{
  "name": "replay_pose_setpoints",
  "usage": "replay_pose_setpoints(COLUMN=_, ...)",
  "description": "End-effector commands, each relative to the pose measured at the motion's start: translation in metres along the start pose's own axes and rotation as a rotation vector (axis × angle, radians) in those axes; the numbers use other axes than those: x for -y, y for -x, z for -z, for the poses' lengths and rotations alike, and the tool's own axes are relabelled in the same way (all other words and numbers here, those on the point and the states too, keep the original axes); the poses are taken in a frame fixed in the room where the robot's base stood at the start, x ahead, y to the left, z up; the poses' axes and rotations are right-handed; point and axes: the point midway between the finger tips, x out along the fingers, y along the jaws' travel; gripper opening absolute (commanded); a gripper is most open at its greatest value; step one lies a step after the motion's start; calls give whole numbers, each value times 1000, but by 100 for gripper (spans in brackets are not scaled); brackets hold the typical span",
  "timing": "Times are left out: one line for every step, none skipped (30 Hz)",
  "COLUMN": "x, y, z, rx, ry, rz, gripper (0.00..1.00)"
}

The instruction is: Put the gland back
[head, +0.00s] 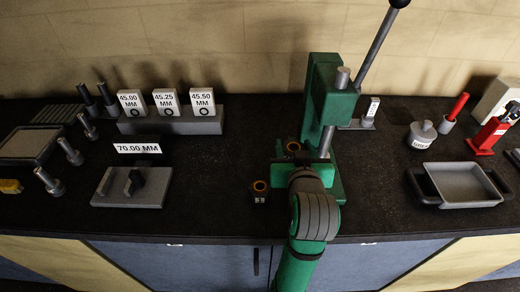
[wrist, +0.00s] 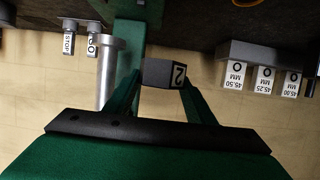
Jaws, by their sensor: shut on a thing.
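In the head view my arm hides the fingertips, just in front of the jack. A dark piece with an orange ring (head: 260,187) sits on the bench left of my arm. Another orange ring (head: 293,146) shows at the jack's left side. The jack's green frame (wrist: 130,30) and grey rod (wrist: 108,75) are beside the fingers in the wrist view.
Three size cards stand in a grey rack (head: 170,125) at the back left, also in the wrist view (wrist: 265,55). A grey tray (head: 460,185), a weight (head: 422,135) and a red tool (head: 488,135) are right. Bench before the tray is clear.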

Motion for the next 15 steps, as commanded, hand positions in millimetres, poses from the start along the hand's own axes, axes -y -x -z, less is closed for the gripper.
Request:
replay_pose_setpoints(x=3, y=-3, z=0, rx=-1, ry=0, rz=2, gripper=4)
replay_pose_setpoints(x=5, y=-6, z=-1, rx=-1, ry=0, rz=2, gripper=4)
replay_pose_setpoints(x=8, y=-11, z=-2, rx=0, ry=0, rz=2, gripper=4)
replay_pose_setpoints(x=10, y=-15, z=-3, rx=1, ry=0, rz=1, gripper=4)
replay_pose_setpoints(x=13, y=-20, z=-4, rx=1, ry=0, rz=1, gripper=4)
replay_pose_setpoints(x=17, y=-26, z=-5, rx=1, ry=-1, rz=-1, gripper=4)
replay_pose_setpoints(x=21, y=-32, z=-6, rx=1, ry=-1, rz=-1, gripper=4)
replay_pose_setpoints(x=24, y=-37, z=-7, rx=1, ry=0, rz=-3, gripper=4)
replay_pose_setpoints(x=28, y=-44, z=-8, rx=1, ry=-1, rz=-4, gripper=4)
replay_pose_setpoints(x=31, y=-49, z=-9, rx=1, ry=-2, rz=-5, gripper=4)
replay_pose_setpoints(x=34, y=-54, z=-10, rx=0, ry=-2, rz=-7, gripper=4)
replay_pose_setpoints(x=38, y=-62, z=-12, rx=1, ry=-3, rz=-8, gripper=4)
replay_pose_setpoints(x=41, y=-67, z=-12, rx=0, ry=-3, rz=-10, gripper=4)
replay_pose_setpoints(x=45, y=-72, z=-13, rx=1, ry=-3, rz=-10, gripper=4)
replay_pose_setpoints(x=52, y=-79, z=-14, rx=0, ry=-1, rz=-7, gripper=4)
